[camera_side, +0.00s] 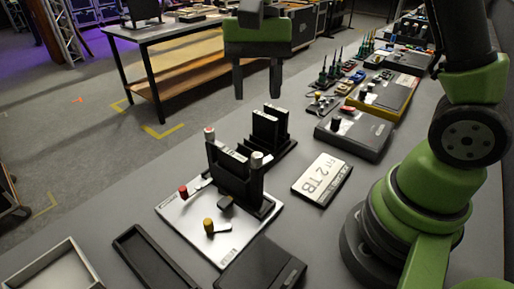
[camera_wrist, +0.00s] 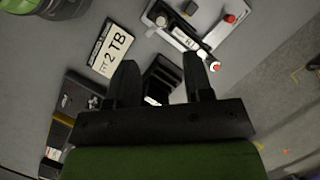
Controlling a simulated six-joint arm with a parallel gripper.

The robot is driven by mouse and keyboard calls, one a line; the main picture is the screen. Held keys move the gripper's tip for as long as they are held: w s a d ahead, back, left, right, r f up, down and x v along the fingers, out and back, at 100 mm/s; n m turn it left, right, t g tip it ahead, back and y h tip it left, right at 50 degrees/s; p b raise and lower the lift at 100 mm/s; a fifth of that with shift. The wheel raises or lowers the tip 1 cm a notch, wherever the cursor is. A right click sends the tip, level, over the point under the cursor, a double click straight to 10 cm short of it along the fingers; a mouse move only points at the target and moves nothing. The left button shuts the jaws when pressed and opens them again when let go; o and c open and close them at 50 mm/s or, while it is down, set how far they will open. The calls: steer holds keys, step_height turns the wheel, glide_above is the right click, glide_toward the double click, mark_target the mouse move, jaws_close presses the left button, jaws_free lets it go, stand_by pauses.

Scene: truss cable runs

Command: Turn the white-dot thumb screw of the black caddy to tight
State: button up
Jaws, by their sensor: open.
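The black caddy (camera_side: 235,178) stands upright on a white plate (camera_side: 178,216) in the side view. A pale-topped thumb screw (camera_side: 257,160) sits at its right end, and a red-and-white-topped one (camera_side: 209,134) at its left end. I cannot make out which carries the white dot. In the wrist view the caddy (camera_wrist: 186,42) is at the top, with the red-and-white screw (camera_wrist: 215,67) near the right finger. My gripper (camera_side: 257,97) is open and empty, pointing down, above and behind the caddy, apart from it. Its fingers also show in the wrist view (camera_wrist: 161,72).
A second black slotted holder (camera_side: 269,132) stands just behind the caddy. A "2 TB" box (camera_side: 321,179) and a dark device (camera_side: 354,134) lie right. Trays (camera_side: 150,262) are in front.

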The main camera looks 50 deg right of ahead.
mark_target(257, 154)
steer(key=x, duration=1)
steer(key=shift+f, duration=0.4)
steer(key=shift+c, duration=0.5)
steer(key=shift+w, duration=0.1)
jaws_close()
